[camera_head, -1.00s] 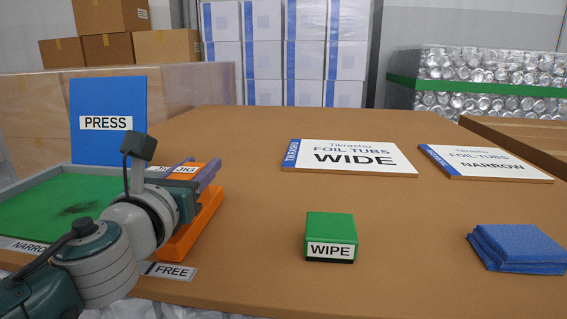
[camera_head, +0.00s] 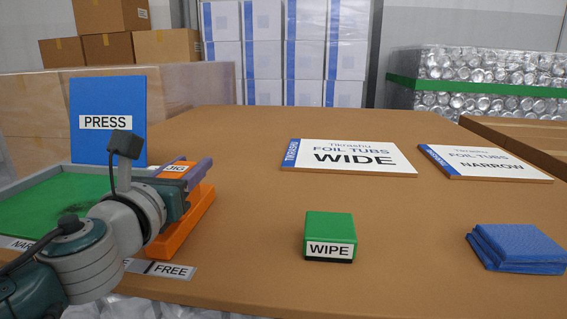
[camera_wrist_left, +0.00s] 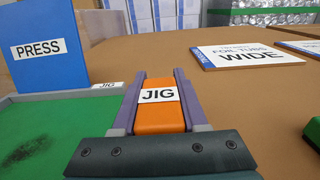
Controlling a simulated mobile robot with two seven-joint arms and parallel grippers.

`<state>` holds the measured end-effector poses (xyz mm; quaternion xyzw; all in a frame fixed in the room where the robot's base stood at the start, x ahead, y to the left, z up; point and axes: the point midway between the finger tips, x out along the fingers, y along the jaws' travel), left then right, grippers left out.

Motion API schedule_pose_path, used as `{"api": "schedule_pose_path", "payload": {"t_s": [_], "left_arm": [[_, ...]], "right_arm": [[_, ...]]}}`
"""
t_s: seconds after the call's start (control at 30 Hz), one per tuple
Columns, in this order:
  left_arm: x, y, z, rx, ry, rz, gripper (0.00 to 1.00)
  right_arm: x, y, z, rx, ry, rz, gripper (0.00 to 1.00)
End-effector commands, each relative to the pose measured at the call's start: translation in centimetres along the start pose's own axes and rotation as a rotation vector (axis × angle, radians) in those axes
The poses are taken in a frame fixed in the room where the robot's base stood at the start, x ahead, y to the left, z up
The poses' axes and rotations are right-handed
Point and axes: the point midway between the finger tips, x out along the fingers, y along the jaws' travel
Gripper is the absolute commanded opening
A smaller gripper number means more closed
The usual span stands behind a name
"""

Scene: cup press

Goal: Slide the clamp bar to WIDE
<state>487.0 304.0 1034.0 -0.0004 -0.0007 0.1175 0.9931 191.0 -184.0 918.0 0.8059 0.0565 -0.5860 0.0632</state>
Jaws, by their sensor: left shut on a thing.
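The orange clamp bar (camera_head: 182,225) lies along the right side of the green-floored press tray (camera_head: 30,210). Its raised orange block, labelled JIG, also shows in the left wrist view (camera_wrist_left: 158,118). My left gripper (camera_head: 178,169) is shut on this block, with one purple-grey finger along each side. A label strip at the table's front edge reads FREE (camera_head: 174,272) at its right end. The letter E shows just left of FREE, and part of NARROW (camera_head: 18,243) shows farther left. My wrist hides the strip between them. My right gripper is out of view.
A blue PRESS panel (camera_head: 108,118) stands behind the tray. A green WIPE block (camera_head: 330,234), a folded blue cloth (camera_head: 516,248), a WIDE board (camera_head: 350,157) and a NARROW board (camera_head: 485,162) lie to the right. The table between bar and WIPE block is clear.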

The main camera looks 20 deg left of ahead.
Motion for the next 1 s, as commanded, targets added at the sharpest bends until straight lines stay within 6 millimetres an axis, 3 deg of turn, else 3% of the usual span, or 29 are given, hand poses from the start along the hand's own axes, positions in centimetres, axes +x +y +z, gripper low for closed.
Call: {"api": "schedule_pose_path", "payload": {"t_s": [0.1, 0.23, 0.37, 0.63, 0.67, 0.9, 1.0], "left_arm": [[0.0, 3.1, -0.2, 0.006, 0.001, 0.004, 0.0], [0.0, 5.4, -0.3, 0.004, 0.002, 0.003, 0.0], [0.0, 6.3, -0.1, 0.001, 0.002, 0.001, 0.0], [0.0, 6.3, -0.1, 0.0, 0.002, 0.002, 0.0], [0.0, 6.3, 0.0, 0.0, 0.002, 0.002, 0.46], [0.0, 6.3, 0.0, -0.001, 0.002, 0.001, 0.72], [0.0, 6.3, 0.0, -0.001, 0.002, 0.001, 0.72]], "right_arm": [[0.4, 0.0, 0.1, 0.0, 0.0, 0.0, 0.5], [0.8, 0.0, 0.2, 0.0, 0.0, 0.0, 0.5], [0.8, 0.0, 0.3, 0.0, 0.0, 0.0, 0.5], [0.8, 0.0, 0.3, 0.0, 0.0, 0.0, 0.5], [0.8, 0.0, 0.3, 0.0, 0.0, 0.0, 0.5], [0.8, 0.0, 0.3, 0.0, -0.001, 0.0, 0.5], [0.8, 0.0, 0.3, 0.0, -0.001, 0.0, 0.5]]}}
